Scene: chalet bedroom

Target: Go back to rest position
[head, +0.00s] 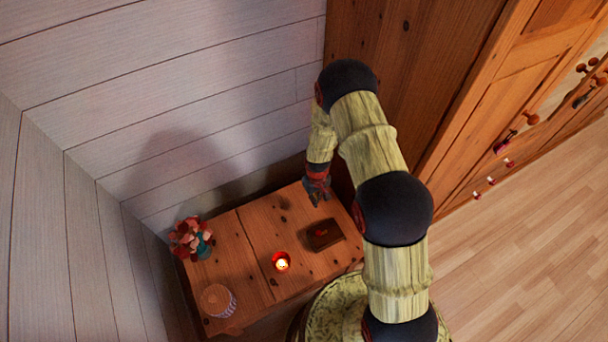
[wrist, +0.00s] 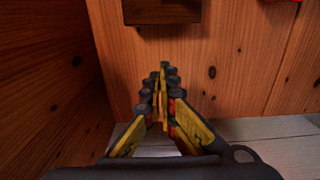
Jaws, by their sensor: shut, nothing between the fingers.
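My gripper (head: 318,196) is at the back right of the wooden table (head: 235,243), close to the side of the wooden wardrobe (head: 390,60). In the wrist view my gripper (wrist: 160,85) has its fingers together with nothing between them. The fingers point toward the table top (wrist: 225,65). A dark brown box-like object (head: 323,234) lies on the table just in front of the gripper; its edge also shows at the top of the wrist view (wrist: 162,10). The gripper is apart from it. I cannot tell the exact height of the fingertips above the wood.
A lit red candle (head: 281,262) stands mid-table. A potted plant with red flowers (head: 190,238) is at the back left, and a round lidded jar (head: 218,300) at the front left. White plank walls (head: 180,90) close off the back and left. The wooden floor (head: 530,240) at right is clear.

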